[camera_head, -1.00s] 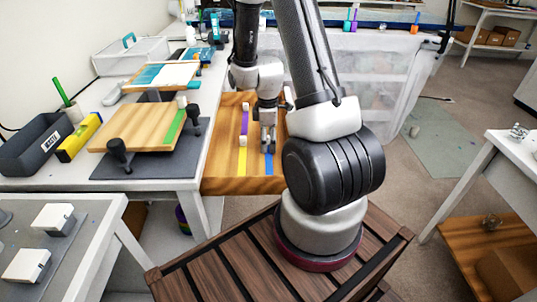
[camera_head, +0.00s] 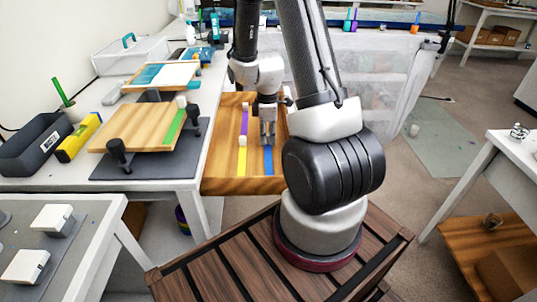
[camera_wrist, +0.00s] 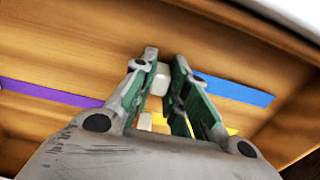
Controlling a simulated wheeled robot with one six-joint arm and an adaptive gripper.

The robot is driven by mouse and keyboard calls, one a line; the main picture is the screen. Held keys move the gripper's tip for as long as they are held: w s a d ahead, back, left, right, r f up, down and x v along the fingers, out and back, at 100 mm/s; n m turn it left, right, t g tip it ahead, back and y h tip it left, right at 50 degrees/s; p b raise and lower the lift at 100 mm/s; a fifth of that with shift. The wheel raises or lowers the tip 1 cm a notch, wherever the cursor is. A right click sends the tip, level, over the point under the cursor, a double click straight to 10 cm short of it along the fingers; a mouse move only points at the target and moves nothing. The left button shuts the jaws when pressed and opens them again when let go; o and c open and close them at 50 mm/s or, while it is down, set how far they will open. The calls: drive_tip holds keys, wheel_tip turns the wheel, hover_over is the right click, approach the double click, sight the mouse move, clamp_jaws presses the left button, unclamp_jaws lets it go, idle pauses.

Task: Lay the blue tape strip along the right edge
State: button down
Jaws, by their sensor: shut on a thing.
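The blue tape strip (camera_head: 268,162) lies lengthwise at the right of the wooden tray (camera_head: 222,160); it also shows in the wrist view (camera_wrist: 235,91). My gripper (camera_head: 267,141) points down at the strip's far end. In the wrist view its fingers (camera_wrist: 160,76) are shut on a small white tab (camera_wrist: 161,82), in line with the blue strip. Whether the strip is clear of the tray I cannot tell. The pale wooden board (camera_head: 135,130) sits on a dark mat (camera_head: 150,172), with a green strip (camera_head: 174,127) along its right edge.
A purple strip (camera_head: 244,122) and a yellow strip (camera_head: 242,163) lie beside the blue one. Black clamp knobs (camera_head: 117,151) (camera_head: 193,113) stand at the board's corners. A yellow level (camera_head: 78,138) and a dark bin (camera_head: 35,145) are at the left.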

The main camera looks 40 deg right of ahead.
drive_tip(key=shift+r, duration=0.7)
drive_tip(key=shift+r, duration=2.95)
